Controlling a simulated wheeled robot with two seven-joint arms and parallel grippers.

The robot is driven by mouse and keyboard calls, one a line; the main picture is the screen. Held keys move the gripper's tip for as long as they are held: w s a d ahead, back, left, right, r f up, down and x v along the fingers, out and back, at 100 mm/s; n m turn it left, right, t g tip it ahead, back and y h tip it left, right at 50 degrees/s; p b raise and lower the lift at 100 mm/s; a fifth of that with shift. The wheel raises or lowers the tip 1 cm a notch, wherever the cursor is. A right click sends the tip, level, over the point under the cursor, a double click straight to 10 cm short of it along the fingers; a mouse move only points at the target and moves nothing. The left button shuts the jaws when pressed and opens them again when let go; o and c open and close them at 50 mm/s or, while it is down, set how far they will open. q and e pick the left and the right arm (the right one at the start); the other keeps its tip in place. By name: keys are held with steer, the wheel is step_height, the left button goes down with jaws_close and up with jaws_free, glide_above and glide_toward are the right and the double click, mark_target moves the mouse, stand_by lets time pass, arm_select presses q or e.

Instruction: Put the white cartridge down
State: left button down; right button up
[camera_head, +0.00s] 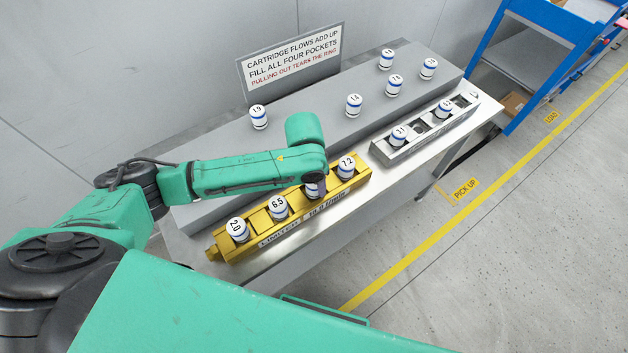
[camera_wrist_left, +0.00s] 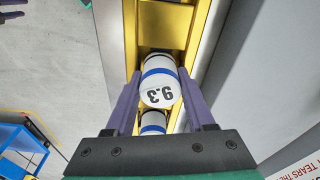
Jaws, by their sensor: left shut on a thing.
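My left gripper (camera_head: 314,178) points down over the yellow rack (camera_head: 215,253) on the bench. It is shut on a white cartridge with a blue band, marked 9.3 in the left wrist view (camera_wrist_left: 160,86); the same cartridge shows partly under the gripper in the head view (camera_head: 313,190). It is at the third pocket from the left, between the cartridges 6.5 (camera_head: 278,208) and 7.2 (camera_head: 346,167). I cannot tell whether it rests on the pocket floor. Purple finger-like parts, probably my right gripper (camera_wrist_left: 12,11), show at the wrist view's corner.
Cartridge 2.0 (camera_head: 238,230) stands in the yellow rack's left pocket. A grey rack (camera_head: 385,157) to the right holds two cartridges and has empty pockets. Several cartridges stand on the raised grey shelf (camera_head: 310,127) behind, before a sign (camera_head: 292,62). A blue cart (camera_head: 540,20) stands far right.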

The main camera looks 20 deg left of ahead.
mark_target(310, 184)
arm_select(q)
steer(key=shift+s+f, duration=0.15)
steer(key=shift+c, duration=1.3)
jaws_free()
steer(key=shift+a+f, duration=0.1)
step_height(310, 184, up, 13)
steer(key=s, duration=0.1)
steer(key=shift+a+r, duration=0.2)
